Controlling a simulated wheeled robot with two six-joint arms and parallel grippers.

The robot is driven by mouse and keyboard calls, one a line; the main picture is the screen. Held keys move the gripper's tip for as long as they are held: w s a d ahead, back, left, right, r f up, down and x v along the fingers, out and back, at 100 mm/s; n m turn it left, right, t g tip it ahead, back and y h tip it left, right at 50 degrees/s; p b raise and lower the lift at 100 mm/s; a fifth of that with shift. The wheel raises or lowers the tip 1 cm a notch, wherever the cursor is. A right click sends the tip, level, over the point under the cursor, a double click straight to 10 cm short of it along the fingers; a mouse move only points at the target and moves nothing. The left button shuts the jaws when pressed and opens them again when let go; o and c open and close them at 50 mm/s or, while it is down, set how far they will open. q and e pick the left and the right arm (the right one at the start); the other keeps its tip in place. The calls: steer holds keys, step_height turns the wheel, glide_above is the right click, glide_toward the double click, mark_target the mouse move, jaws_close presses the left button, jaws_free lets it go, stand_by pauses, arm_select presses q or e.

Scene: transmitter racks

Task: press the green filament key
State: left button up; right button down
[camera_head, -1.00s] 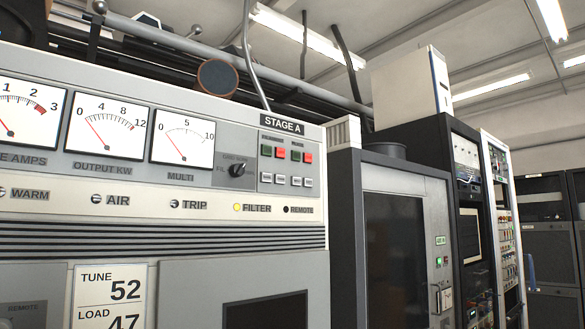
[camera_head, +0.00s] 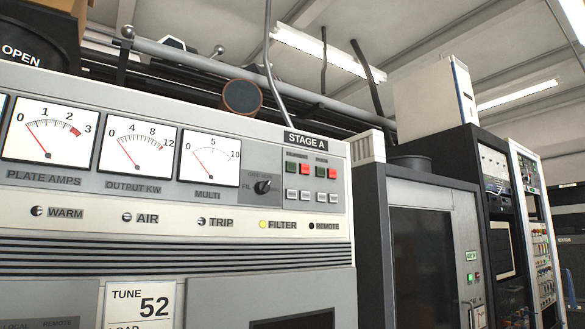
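The key panel (camera_head: 312,180) is at the upper right of the pale grey Stage A cabinet. It has two pairs of keys, each with a green key left of a red one. The left pair's green key (camera_head: 291,167) sits under a longer small label, too blurred to read surely as filament. The right pair's green key (camera_head: 320,171) is beside it. Several pale keys (camera_head: 306,195) form a row below. Neither of my grippers is in view, and nothing covers the keys.
A black rotary knob (camera_head: 262,187) sits left of the keys. A dark grey cabinet (camera_head: 425,245) adjoins on the right. Pipes (camera_head: 190,55) run above.

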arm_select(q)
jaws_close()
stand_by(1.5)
